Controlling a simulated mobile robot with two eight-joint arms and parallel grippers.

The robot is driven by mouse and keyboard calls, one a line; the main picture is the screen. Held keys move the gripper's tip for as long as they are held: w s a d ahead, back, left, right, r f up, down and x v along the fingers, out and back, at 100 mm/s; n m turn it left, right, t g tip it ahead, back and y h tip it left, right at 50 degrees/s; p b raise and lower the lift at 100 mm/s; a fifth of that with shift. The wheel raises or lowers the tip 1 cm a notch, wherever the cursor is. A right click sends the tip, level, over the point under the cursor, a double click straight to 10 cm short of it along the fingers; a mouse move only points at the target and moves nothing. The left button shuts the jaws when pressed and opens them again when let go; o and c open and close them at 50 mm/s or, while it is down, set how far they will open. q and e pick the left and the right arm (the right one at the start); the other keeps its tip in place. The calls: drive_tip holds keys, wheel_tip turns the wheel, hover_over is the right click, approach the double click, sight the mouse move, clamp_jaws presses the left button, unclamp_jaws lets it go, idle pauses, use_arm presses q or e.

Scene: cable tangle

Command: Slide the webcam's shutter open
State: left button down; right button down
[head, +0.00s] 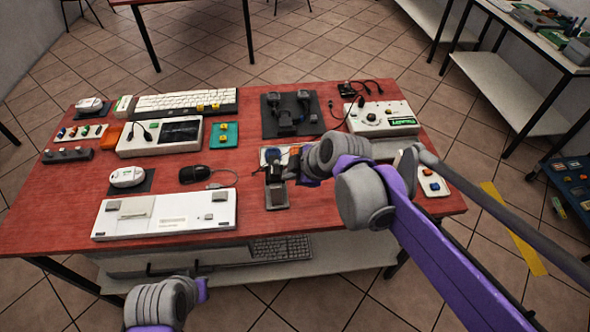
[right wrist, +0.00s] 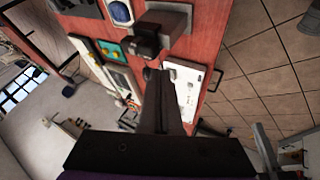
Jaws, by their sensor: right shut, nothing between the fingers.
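What looks like the webcam, a small dark block (right wrist: 145,38) on a grey base, stands near the table's front edge. In the head view its dark base (head: 277,196) shows just left of my right arm. My right gripper (head: 289,172) is beside its upper part, and the wrist covers some of it. In the right wrist view the shut, empty fingers (right wrist: 158,76) point at the block, with their tips close below it. I cannot tell whether they touch. The shutter is too small to make out. My left arm shows at the bottom left; its fingers cannot be made out.
The red table (head: 60,205) holds a white keyboard (head: 190,101), a black mouse (head: 195,174), a white console (head: 165,213) and several other devices. A beige box (head: 380,118) stands behind my right arm. The front strip right of the console is mostly clear.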

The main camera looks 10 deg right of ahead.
sight(275, 160)
drive_tip(key=w+f, duration=0.1)
drive_tip(key=w+a+f, duration=0.1)
drive_tip(key=w, duration=0.1)
drive_tip(key=w+f, duration=0.1)
drive_tip(key=w, duration=0.1)
drive_tip(key=shift+a+f, duration=0.25)
drive_tip(key=shift+a, duration=0.1)
drive_tip(key=shift+w, duration=0.55)
drive_tip(key=shift+w, duration=1.4)
drive_tip(key=shift+s, duration=0.2)
